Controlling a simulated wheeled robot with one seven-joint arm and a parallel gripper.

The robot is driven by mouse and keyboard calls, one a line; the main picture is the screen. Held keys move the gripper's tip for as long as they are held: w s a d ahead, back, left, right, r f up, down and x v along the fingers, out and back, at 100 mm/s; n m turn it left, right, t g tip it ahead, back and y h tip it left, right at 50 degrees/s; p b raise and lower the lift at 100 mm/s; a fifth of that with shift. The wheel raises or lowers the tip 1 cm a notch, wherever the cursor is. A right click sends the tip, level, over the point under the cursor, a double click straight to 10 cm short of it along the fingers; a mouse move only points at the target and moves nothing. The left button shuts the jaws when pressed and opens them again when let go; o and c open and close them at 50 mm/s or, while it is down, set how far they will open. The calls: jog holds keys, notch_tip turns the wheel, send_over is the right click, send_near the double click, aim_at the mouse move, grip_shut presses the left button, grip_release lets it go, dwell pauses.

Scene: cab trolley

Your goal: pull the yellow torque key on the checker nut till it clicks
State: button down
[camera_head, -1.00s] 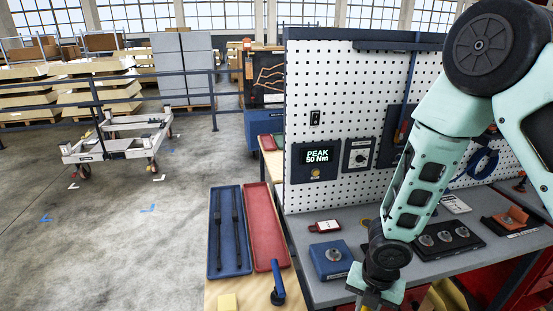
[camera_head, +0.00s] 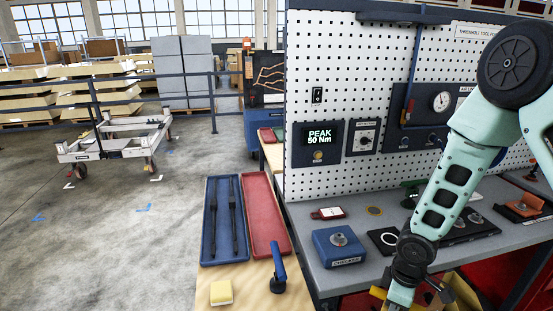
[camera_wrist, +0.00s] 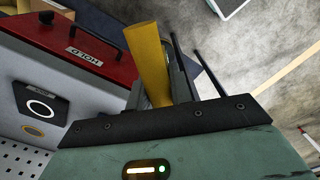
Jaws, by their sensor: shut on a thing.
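The yellow torque key (camera_wrist: 150,62) stands out between my fingers in the wrist view. My gripper (camera_wrist: 160,90) is shut on it. In the head view my gripper is at the bottom edge, right of the checker, with its fingertips cut off; a bit of yellow (camera_head: 378,292) shows beside it. The checker (camera_head: 338,262) is a blue block on the grey bench with a metal nut (camera_head: 338,239) on top. No key is seen on this nut. The display (camera_head: 319,136) reads "PEAK 50 Nm".
A blue tray (camera_head: 212,251) with two dark rods and a red tray (camera_head: 260,200) lie left of the bench. A blue-handled tool (camera_head: 278,275) and a yellow block (camera_head: 221,293) are in front of them. A red panel marked HOLD (camera_wrist: 60,40) is close to my gripper.

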jog(key=w+d+f+m+b, duration=0.1)
jog(key=d+f+m+b, duration=0.3)
jog(key=m, duration=0.7)
notch_tip(320, 180, down, 4)
jog(key=shift+d+r+b, duration=0.2)
jog(key=shift+d+b, duration=0.1)
jog(key=shift+b, duration=0.7)
jog(key=shift+d, duration=0.1)
